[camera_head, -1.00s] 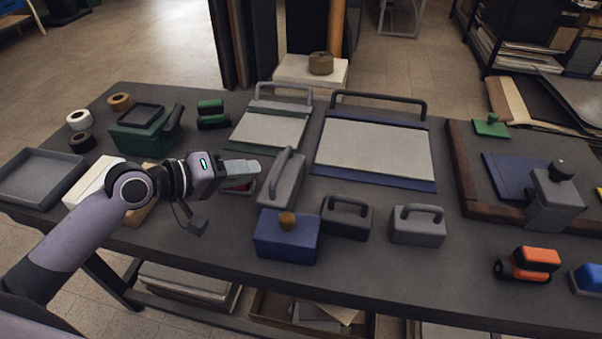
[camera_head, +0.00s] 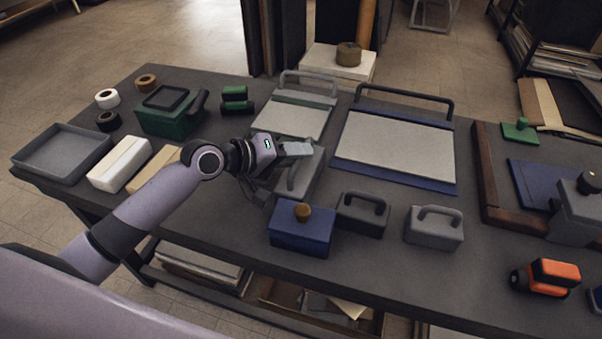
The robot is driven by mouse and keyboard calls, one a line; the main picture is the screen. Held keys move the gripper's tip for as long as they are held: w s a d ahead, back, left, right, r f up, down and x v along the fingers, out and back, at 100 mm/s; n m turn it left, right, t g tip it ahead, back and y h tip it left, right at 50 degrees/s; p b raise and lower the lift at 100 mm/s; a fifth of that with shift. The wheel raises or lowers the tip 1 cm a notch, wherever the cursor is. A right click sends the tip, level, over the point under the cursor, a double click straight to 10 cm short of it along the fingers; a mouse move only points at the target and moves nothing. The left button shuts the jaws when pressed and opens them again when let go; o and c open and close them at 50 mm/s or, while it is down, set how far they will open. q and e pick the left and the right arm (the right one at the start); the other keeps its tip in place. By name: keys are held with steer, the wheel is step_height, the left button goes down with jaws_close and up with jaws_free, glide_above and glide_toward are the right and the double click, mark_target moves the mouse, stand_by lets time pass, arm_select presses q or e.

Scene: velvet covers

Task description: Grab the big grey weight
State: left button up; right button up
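The big grey weight (camera_head: 308,174), a long block with a bar handle on top, stands on the table behind the blue box with the brown knob. My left gripper (camera_head: 297,150) is at the far upper part of this weight in the picture, and its fingers cover part of it. I cannot tell whether they touch the handle or whether they are open. Two smaller handled weights stand nearby, a dark grey one (camera_head: 361,218) and a lighter grey one (camera_head: 434,232). My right gripper is not in view.
The blue box (camera_head: 300,235) stands close in front of the big weight. Two handled boards, one green-edged (camera_head: 290,120) and one blue-edged (camera_head: 395,150), lie behind. A grey tray (camera_head: 60,178) and white block (camera_head: 120,165) lie left. An orange-black object (camera_head: 547,277) is front right.

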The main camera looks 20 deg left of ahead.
arm_select(q)
jaws_close()
stand_by(1.3)
